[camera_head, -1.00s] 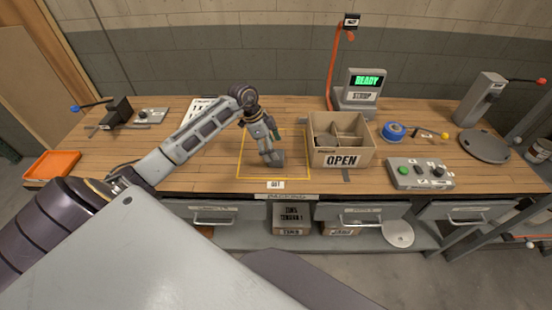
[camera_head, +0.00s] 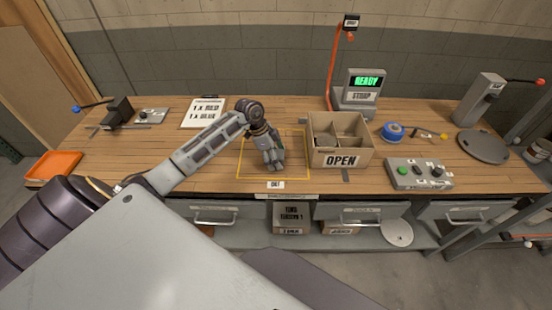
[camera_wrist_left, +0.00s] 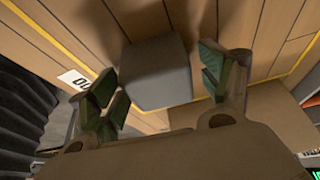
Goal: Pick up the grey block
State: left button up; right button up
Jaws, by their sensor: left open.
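The grey block (camera_wrist_left: 155,72) shows in the left wrist view as a plain box on the wooden bench top, inside the yellow outline. My left gripper (camera_wrist_left: 160,78) is open, with its green-padded fingers on either side of the block. Small gaps show between the pads and the block's sides. In the head view my left gripper (camera_head: 273,162) points down over the yellow-outlined area, and I cannot clearly tell the block apart from it there. My right gripper is in neither view.
An open cardboard box (camera_head: 342,158) marked OPEN stands close to the right of the left gripper. A clipboard (camera_head: 203,112) lies behind the left forearm. A control box (camera_head: 418,174) and blue tape roll (camera_head: 393,131) lie further right; an orange tray (camera_head: 53,165) is far left.

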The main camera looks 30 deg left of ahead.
pick_arm(q)
jog(key=c, duration=0.9)
jog(key=shift+o, duration=0.2)
jog(key=shift+r, duration=0.15)
jog(key=shift+r+b, duration=0.4)
jog(key=shift+r, duration=4.5)
